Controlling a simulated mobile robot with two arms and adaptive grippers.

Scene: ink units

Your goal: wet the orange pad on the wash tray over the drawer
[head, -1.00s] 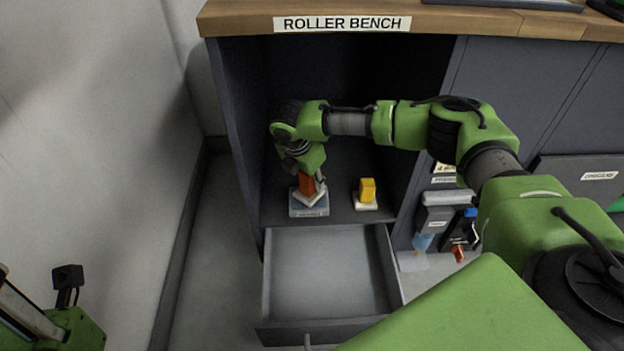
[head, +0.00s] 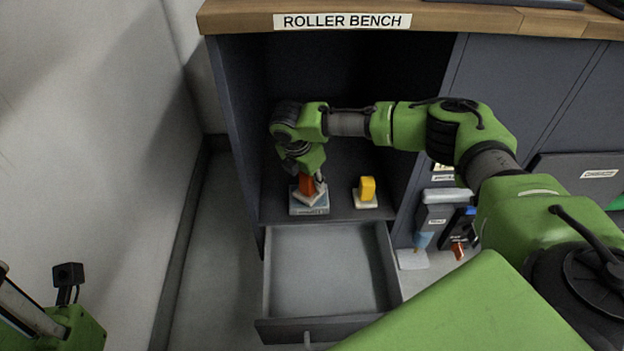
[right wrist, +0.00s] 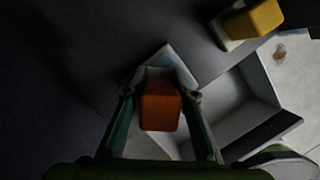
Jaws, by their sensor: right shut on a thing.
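The orange pad (head: 307,185) has an orange block handle on a pale base and sits at the wash tray (head: 309,209), a small blue-grey tray on the shelf above the open drawer (head: 330,270). The pad is turned at an angle to the tray. My right gripper (head: 312,180) reaches down into the bay and is shut on the pad. In the right wrist view the orange handle (right wrist: 160,106) is between the two fingers. Whether the pad's base touches the tray's inside is hard to tell. My left gripper is not in view; only part of the left arm shows at lower left.
A yellow pad (head: 367,189) on a pale base stands right of the tray on the same shelf. The bay's side walls flank my right arm. The drawer looks empty. Dispenser-like items (head: 434,220) stand right of the bay, under the wooden bench top (head: 500,22).

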